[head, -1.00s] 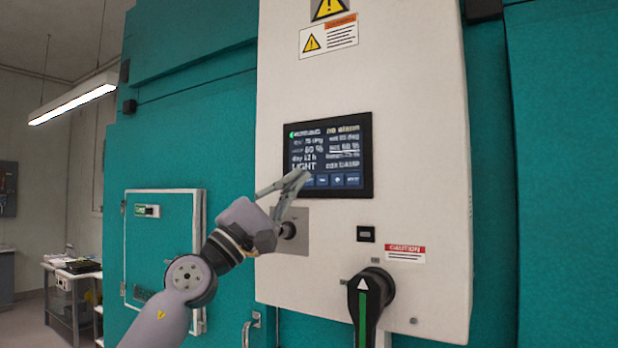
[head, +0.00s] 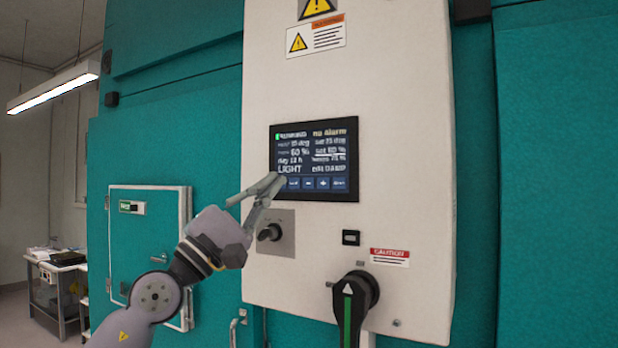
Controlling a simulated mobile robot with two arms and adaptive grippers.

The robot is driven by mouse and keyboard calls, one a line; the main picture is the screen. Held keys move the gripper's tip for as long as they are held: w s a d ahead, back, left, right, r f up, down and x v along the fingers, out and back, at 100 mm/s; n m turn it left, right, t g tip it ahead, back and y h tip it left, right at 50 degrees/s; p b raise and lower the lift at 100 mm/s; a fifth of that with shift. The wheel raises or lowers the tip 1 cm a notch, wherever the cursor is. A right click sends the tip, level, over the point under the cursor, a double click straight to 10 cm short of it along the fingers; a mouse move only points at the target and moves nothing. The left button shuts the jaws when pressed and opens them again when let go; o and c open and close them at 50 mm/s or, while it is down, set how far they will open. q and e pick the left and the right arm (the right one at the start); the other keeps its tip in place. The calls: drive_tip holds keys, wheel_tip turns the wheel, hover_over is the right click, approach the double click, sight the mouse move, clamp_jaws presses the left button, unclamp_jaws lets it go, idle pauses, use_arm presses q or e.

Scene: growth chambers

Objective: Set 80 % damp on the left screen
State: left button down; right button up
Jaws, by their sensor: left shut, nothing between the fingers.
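The dark screen (head: 338,193) is set in a white control panel (head: 400,150). It shows two columns of white text, with "no alarm" at the top right and "LIGHT" at the lower left. A "set" line with a percent value in the right column is underlined; its digits are too blurred to read surely. A row of blue buttons (head: 323,184) runs along the bottom. My left gripper (head: 278,181) is shut and empty, its fingertips at the screen's lower left corner, beside the leftmost button. I cannot tell whether they touch the glass. My right gripper is out of view.
Below the screen are a black knob (head: 270,232) on a grey plate, a small black socket (head: 351,237) and a large black rotary handle (head: 355,295) that sticks out. A teal door (head: 150,240) is at the left, with a table (head: 55,262) beyond it.

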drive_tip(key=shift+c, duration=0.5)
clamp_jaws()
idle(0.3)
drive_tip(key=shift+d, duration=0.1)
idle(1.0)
